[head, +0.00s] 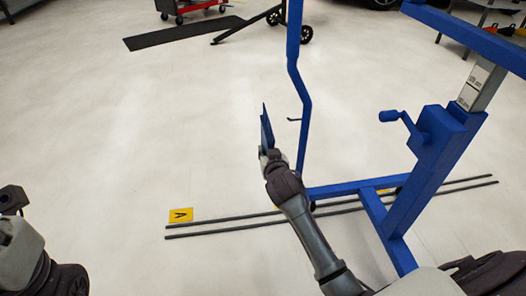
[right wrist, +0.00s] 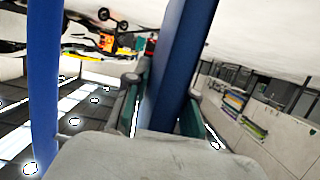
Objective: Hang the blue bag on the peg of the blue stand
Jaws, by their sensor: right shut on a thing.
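The blue bag (head: 266,129) is held upright and seen nearly edge-on in the head view. My right gripper (head: 269,156) is shut on its lower part. In the right wrist view the blue bag (right wrist: 177,65) stands between the two fingers (right wrist: 162,110). The blue stand (head: 304,88) is just right of the bag. Its small dark peg (head: 293,120) sticks out leftward from the post toward the bag, with a gap between them. The stand's post (right wrist: 43,90) also shows at the left of the right wrist view. A dark part of my left arm shows at the left edge; its fingers are not clear.
The stand's base (head: 345,188) and a hand crank (head: 405,120) lie to the right. Two dark rails (head: 230,227) and a yellow floor marker (head: 180,215) are on the floor. A black mat (head: 183,33) lies far back. The floor left of the bag is clear.

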